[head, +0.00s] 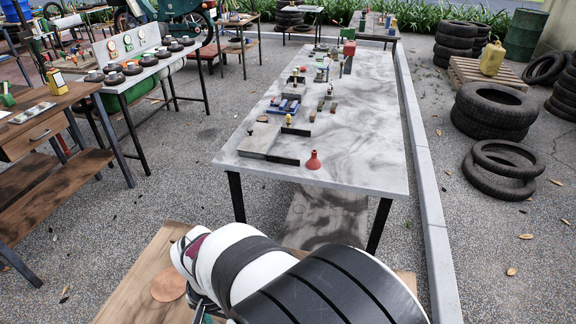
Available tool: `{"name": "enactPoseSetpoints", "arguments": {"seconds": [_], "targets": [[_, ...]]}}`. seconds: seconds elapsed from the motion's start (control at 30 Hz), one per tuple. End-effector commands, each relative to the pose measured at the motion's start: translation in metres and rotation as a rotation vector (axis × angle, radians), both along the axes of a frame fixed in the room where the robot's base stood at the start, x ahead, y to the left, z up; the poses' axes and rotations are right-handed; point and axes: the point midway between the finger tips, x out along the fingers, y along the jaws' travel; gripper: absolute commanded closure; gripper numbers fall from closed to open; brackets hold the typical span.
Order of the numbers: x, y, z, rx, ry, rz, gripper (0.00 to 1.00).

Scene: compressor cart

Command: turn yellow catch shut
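I cannot make out a yellow catch for certain. The bench with a gauge panel (124,44) stands at the upper left, with several dark round knob-like parts (132,68) along its top. Several small items, some with yellow parts, stand on the long grey table (340,160), too small to identify. My arm's white and black links fill the bottom middle, in front of the table's near end. Thin dark parts at the bottom edge beside my wrist may belong to my gripper (203,308). Its fingertips do not show clearly, so its opening is unclear.
A red funnel-shaped thing (313,160) and a flat grey block (260,140) lie near the table's front. A wooden workbench (45,120) stands at left. Stacked tyres (494,108) and a yellow canister (492,58) are at right. Open paving lies between left benches and table.

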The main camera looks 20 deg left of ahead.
Motion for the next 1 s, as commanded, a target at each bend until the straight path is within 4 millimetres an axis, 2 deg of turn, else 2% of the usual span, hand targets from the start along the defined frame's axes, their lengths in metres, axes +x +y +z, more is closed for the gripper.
{"name": "enactPoseSetpoints", "arguments": {"seconds": [0.1, 0.2, 0.37, 0.63, 1.0], "targets": [[-0.001, -0.001, -0.028, -0.004, 0.003, 0.0, 0.2], [0.0, -0.001, -0.043, -0.003, 0.002, 0.001, 0.2], [0.0, -0.001, -0.053, -0.001, 0.001, 0.0, 0.2], [0.0, 0.0, -0.054, 0.0, 0.0, 0.0, 0.2], [0.0, 0.0, -0.054, 0.0, 0.0, 0.0, 0.87]]}}
